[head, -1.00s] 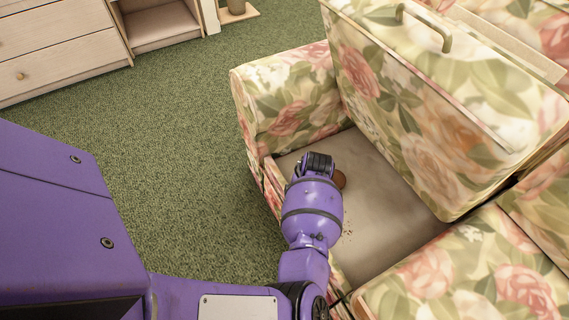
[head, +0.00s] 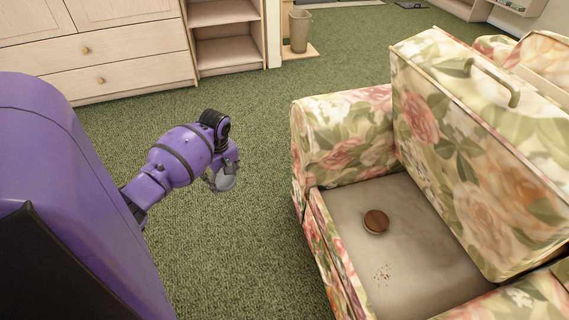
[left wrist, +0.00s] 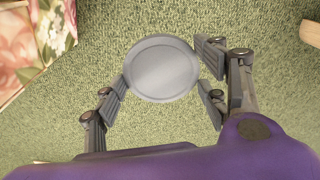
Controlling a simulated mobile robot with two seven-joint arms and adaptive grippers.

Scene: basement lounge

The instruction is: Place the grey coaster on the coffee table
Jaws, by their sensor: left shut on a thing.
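The grey coaster (left wrist: 162,68) is a round disc with a raised rim, held between the fingers of my left gripper (left wrist: 166,84). In the head view the coaster (head: 225,181) shows small at the fingertips of my left gripper (head: 221,178), above the green carpet and left of the sofa. The gripper is shut on it. My right gripper is not in view. I see no coffee table in these frames.
The floral sofa (head: 340,150) stands at right with its seat cushion (head: 470,150) tipped up. A round brown thing (head: 376,221) and crumbs lie on the bare sofa base (head: 410,240). A wooden cabinet (head: 120,62) and a bin (head: 299,32) stand behind. Carpet between is clear.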

